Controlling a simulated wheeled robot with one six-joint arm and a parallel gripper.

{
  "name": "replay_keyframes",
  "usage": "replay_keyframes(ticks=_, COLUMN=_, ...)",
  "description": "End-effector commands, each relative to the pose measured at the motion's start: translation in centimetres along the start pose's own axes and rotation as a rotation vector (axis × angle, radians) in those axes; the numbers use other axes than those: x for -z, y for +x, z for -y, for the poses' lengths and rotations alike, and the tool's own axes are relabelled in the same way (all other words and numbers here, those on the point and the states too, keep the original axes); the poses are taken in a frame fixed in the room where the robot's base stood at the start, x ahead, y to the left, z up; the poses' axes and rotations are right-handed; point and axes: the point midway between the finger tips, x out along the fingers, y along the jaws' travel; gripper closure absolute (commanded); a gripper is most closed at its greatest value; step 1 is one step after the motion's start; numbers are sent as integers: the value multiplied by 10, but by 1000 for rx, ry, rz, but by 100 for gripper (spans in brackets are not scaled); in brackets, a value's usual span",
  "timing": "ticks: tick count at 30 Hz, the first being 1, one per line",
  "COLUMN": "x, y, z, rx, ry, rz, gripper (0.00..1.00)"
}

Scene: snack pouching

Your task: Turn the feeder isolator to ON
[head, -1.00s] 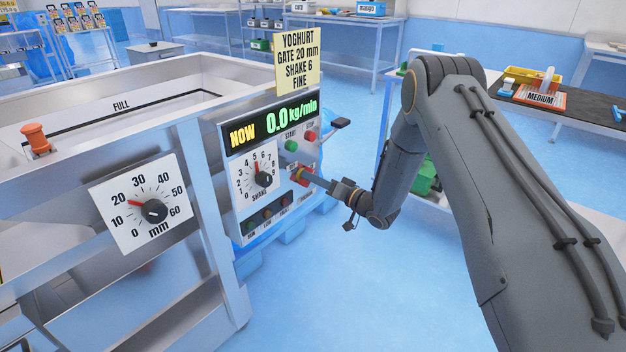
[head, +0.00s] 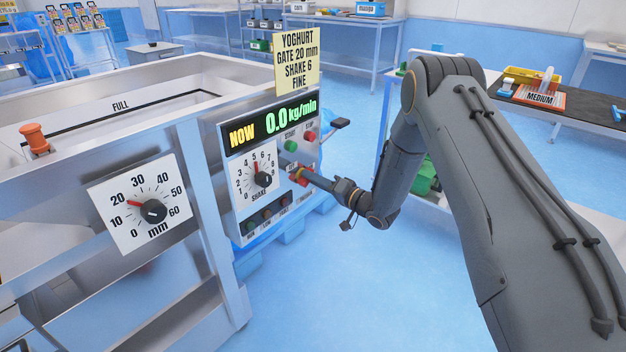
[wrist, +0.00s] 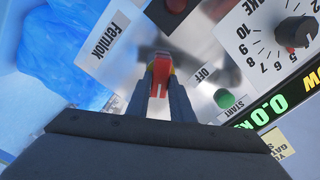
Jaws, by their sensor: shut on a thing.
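The feeder isolator is a red handle on a yellow base (head: 297,177), low on the right side of the control panel. In the wrist view the red handle (wrist: 160,76) sits between my two fingertips. My gripper (wrist: 159,92) is shut on it; it also shows at the panel in the head view (head: 308,176). An OFF label (wrist: 203,74) is beside the handle in the wrist view. An ON label is not readable, and the fingers hide part of the base, so I cannot tell the exact switch position.
The panel's display (head: 270,125) reads 0.0 kg/min. A green START button (head: 291,146) and a red STOP button (head: 310,136) sit above the isolator. The SHAKE dial (head: 262,179) is close on its left. A row of lamps (head: 267,215) is below.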

Motion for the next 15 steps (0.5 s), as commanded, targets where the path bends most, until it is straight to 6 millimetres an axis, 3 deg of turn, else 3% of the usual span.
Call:
replay_keyframes(ticks=1, x=0, y=0, z=0, rx=-1, ry=2, rz=-1, gripper=78)
replay_keyframes(ticks=4, x=0, y=0, z=0, rx=-1, ry=1, rz=-1, gripper=61)
replay_keyframes(ticks=15, x=0, y=-5, z=0, rx=-1, ry=0, rz=-1, gripper=61)
